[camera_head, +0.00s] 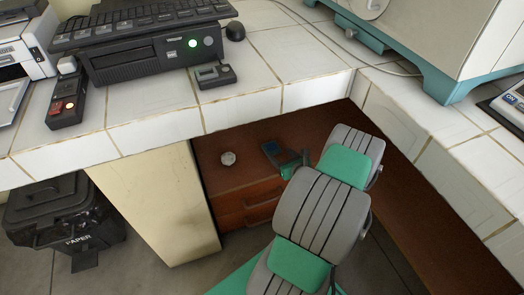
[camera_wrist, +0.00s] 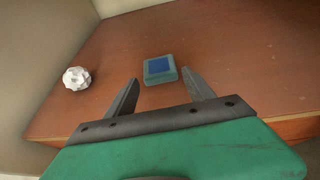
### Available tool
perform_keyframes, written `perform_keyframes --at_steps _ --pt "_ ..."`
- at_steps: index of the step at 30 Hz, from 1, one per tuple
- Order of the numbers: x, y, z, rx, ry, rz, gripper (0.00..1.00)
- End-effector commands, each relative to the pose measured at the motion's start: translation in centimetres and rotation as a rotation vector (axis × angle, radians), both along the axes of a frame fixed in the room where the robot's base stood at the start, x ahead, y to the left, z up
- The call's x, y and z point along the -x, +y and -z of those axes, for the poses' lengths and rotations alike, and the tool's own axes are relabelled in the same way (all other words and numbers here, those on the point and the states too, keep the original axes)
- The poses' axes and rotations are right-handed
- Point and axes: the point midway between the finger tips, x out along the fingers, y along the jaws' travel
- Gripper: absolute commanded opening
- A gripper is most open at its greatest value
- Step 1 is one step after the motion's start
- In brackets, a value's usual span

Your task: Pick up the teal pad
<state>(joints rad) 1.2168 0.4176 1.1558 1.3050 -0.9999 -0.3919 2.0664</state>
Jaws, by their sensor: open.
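The teal pad (camera_wrist: 160,69) is a small squarish block with a blue top. It lies on the brown wooden surface (camera_wrist: 220,45), just ahead of my fingertips in the wrist view. In the head view the teal pad (camera_head: 271,151) lies on the brown cabinet top under the tiled counter, to the left of my fingers. My gripper (camera_wrist: 159,86) is open and empty, its two dark fingers spread to either side of the pad's near side, apart from it. In the head view my gripper (camera_head: 296,160) reaches in under the counter's edge.
A white faceted ball (camera_wrist: 76,78) lies left of the pad. The tiled counter (camera_head: 150,130) overhangs the cabinet, with drawers (camera_head: 250,205) below its top. A cream panel (camera_head: 155,205) and a black paper bin (camera_head: 65,215) stand to the left.

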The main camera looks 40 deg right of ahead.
Motion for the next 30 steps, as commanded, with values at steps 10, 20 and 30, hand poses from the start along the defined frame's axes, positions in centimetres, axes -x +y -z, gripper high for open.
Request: perform_keyframes --at_steps 10,20,30 --pt "-5.2 -0.7 2.8 0.002 -0.001 -0.009 0.85" --pt "-5.6 -0.9 2.7 0.000 0.000 -0.005 0.81" --pt "-5.6 -0.9 2.7 0.000 0.000 -0.005 0.53"
